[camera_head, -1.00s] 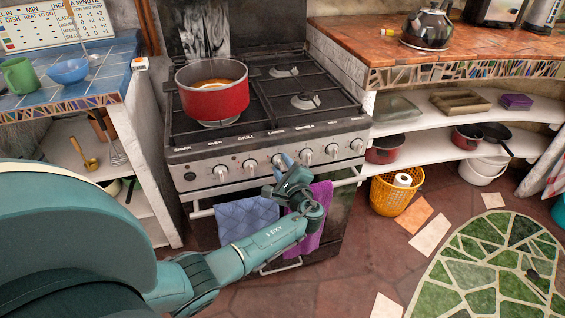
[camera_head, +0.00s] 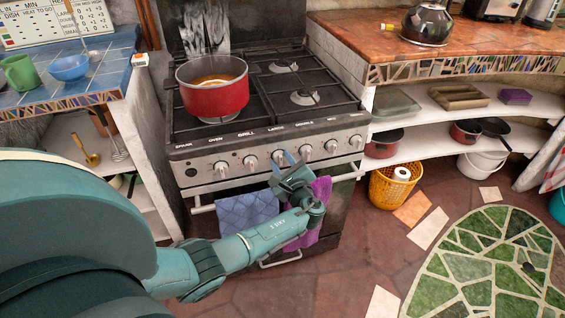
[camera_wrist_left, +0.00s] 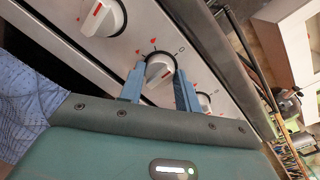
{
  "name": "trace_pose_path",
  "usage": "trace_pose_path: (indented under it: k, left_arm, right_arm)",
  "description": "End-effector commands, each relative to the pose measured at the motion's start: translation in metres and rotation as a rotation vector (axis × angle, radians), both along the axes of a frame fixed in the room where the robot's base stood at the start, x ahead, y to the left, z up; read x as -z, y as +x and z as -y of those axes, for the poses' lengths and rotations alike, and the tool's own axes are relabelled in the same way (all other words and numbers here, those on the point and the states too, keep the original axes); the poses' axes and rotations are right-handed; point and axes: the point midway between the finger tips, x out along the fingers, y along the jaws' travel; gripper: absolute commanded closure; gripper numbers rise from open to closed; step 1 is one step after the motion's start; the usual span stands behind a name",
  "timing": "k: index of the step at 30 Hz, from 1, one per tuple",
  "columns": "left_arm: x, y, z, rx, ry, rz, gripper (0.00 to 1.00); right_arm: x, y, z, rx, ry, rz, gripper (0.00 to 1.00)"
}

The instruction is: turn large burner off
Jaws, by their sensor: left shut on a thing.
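The stove (camera_head: 270,143) has a row of white knobs along its front panel. The large burner knob (camera_wrist_left: 159,71) is the one under the label that reads "LARGE". In the head view my fingers partly hide the knob. A red pot (camera_head: 215,98) with orange-brown contents stands on the front left burner. No flame is visible. My right gripper is out of view.
Blue (camera_head: 246,213) and purple (camera_head: 321,192) towels hang on the oven handle, close to my left wrist. Other knobs (camera_wrist_left: 102,17) flank the held one. A yellow basket (camera_head: 394,187) stands right of the stove. The right stove burners are bare.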

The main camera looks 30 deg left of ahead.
Motion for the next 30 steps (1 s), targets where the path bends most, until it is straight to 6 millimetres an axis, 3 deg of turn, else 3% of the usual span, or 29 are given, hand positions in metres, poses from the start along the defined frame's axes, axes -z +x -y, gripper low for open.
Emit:
trace_pose_path:
  k: [4, 5, 12, 23, 30]
  left_arm:
    - [0.0, 0.0, 0.0, 0.002, 0.002, -0.003, 0.9]
    - [0.0, 0.0, 0.0, 0.002, 0.002, -0.003, 0.65]
    - [0.0, 0.0, 0.0, 0.001, 0.001, 0.0, 0.46]
    - [0.0, -0.005, 0.007, 0.003, 0.0, -0.003, 0.45]
    - [-0.002, -0.033, 0.044, 0.004, -0.003, -0.002, 0.45]
  right_arm:
    - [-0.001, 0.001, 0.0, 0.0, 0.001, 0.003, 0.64]
    - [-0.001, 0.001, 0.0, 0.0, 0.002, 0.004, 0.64]
    - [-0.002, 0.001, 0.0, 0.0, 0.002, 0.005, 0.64]
    - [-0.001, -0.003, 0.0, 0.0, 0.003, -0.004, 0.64]
    - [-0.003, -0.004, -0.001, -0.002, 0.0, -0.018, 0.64]
